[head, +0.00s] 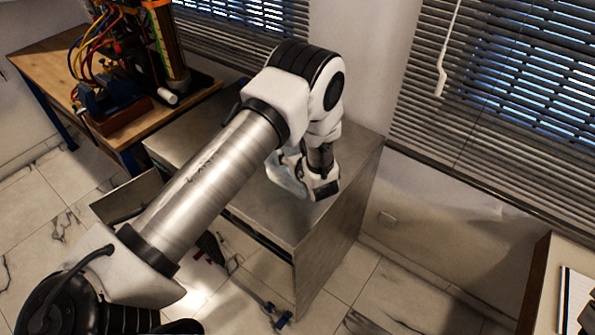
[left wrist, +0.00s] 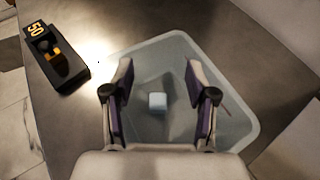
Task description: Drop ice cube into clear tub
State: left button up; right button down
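The clear tub (left wrist: 240,128) stands on the grey metal cabinet top and shows below my left gripper in the left wrist view. In the head view, part of the tub (head: 284,176) shows beside the gripper, the rest hidden behind my arm. A small pale ice cube (left wrist: 157,101) appears over the tub floor, between the fingers in the picture and touching neither. It looks to lie inside the tub. My left gripper (left wrist: 160,75) is open, its fingers wide apart and pointing down over the tub. It also shows in the head view (head: 320,187). My right gripper is not in view.
A black device with a yellow "50" (left wrist: 55,58) lies left of the tub. The metal cabinet (head: 325,245) has an open drawer (head: 128,197) at its front left. A wooden table (head: 50,55) with a wired rig stands behind left. Window blinds (head: 500,90) line the wall.

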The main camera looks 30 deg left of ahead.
pick_arm(q)
jog(key=v, duration=1.2)
